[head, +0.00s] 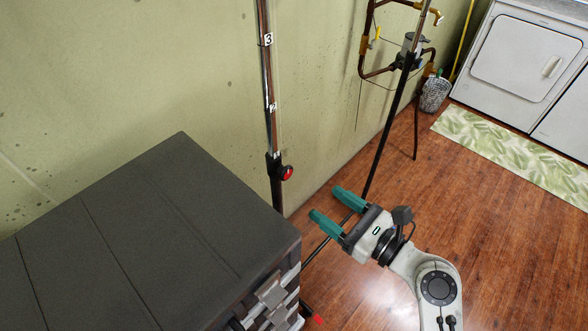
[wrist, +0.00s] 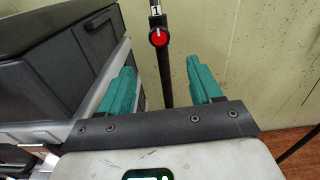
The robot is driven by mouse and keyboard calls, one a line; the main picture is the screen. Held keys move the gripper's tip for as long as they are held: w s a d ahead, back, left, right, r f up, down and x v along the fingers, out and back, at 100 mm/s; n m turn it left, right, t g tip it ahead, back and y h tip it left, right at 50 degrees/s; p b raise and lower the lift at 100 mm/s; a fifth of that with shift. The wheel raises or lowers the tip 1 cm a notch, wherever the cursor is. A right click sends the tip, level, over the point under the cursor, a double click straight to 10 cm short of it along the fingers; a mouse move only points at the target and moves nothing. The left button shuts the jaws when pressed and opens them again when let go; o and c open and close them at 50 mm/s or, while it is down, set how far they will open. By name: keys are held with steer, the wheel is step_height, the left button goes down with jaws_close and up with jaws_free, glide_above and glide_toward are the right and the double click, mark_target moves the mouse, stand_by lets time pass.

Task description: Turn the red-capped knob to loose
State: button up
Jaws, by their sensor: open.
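The red-capped knob (head: 287,172) is on the side of a black collar on an upright pole (head: 267,90), against the green wall. In the wrist view the knob (wrist: 159,37) faces me, with a white line across its red cap and a label "1" just above it. My gripper (head: 330,202) is open with teal fingers, to the right of and lower than the knob in the head view. In the wrist view the fingers (wrist: 165,82) are apart, with the pole seen between them and the knob beyond their tips. Nothing is between the fingers.
A large dark lidded chest (head: 130,230) stands left of the pole. A second pole (head: 385,140) leans behind my gripper. Copper pipes (head: 372,72), a wire basket (head: 435,94), a leaf-pattern rug (head: 510,155) and a white appliance (head: 520,60) are farther right. Wooden floor is open at right.

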mark_target(288, 173)
steer(key=shift+m, duration=0.3)
steer(key=x, duration=0.3)
steer(key=p+x, duration=0.1)
steer(key=x, duration=0.7)
steer(key=shift+a+r, duration=0.1)
steer(key=shift+r, duration=0.3)
steer(key=c, duration=1)
